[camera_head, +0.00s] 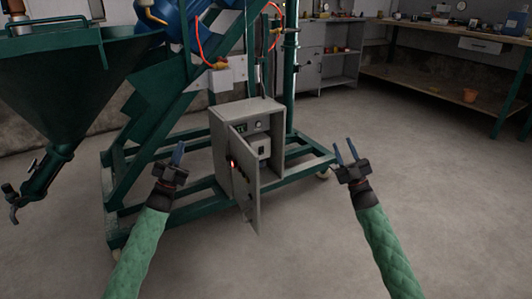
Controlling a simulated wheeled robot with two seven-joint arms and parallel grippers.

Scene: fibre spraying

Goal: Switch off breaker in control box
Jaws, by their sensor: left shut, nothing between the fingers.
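The grey control box (248,110) stands on the low frame of the green machine in the middle of the view. Its door (243,185) is swung open toward me. Small breaker parts (257,127) show on the panel inside, too small to tell their position. My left gripper (178,153) is shut and empty, left of the box and apart from it. My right gripper (346,151) is open and empty, right of the box and apart from it.
The green machine frame (190,212) surrounds the box at floor level. A green hopper (55,80) hangs at the left. A workbench (445,75) with tools stands at the back right. The floor at right and in front is clear.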

